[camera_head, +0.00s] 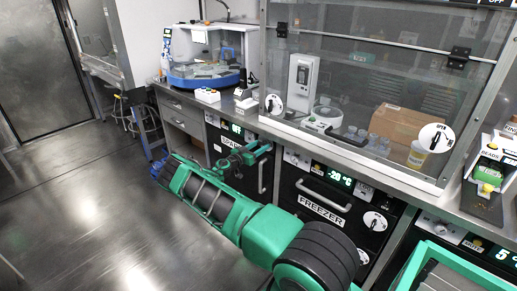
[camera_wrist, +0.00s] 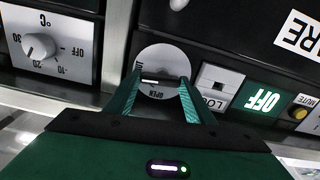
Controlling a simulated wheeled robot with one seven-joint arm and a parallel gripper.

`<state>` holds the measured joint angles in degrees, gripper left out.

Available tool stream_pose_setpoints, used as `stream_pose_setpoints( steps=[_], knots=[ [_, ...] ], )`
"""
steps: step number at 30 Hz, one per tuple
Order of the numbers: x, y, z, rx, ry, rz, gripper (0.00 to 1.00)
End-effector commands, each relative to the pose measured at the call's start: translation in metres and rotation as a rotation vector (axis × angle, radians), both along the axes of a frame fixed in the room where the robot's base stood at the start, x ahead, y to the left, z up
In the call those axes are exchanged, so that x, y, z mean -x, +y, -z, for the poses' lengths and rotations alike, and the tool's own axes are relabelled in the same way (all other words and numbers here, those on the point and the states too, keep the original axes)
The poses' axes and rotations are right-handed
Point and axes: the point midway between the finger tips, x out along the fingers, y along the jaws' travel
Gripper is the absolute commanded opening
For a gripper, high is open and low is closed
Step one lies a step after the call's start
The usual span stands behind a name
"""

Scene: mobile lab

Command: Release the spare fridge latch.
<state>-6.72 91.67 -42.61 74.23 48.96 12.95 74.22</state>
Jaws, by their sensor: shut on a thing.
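The spare fridge latch (camera_wrist: 160,60) is a round white dial with a dark bar handle and the word OPEN, upside down in the wrist view. My gripper (camera_wrist: 159,83) has its two green fingers on either side of the bar and is shut on it. The bar lies crosswise between the fingertips. In the head view my gripper (camera_head: 266,149) is at the upper right of the spare fridge front (camera_head: 222,152), and the latch is hidden behind it. A green OFF display (camera_wrist: 262,100) and a partly cut-off name label (camera_wrist: 303,35) are beside the latch.
The freezer (camera_head: 318,205) with its bar handle and own dial is right of the spare fridge. A temperature knob (camera_wrist: 39,46) is left of the latch in the wrist view. The bench above holds a glass-fronted hood (camera_head: 375,70). The floor (camera_head: 85,205) at left is clear.

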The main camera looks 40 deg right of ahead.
Motion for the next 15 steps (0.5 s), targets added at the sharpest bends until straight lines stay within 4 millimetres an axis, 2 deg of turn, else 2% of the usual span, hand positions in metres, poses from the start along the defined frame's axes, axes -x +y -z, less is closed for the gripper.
stream_pose_setpoints(
  steps=[15],
  knots=[
    [-0.0072, 0.0025, -0.0018, 0.036, 0.45, -0.01, 0.26]
  ],
)
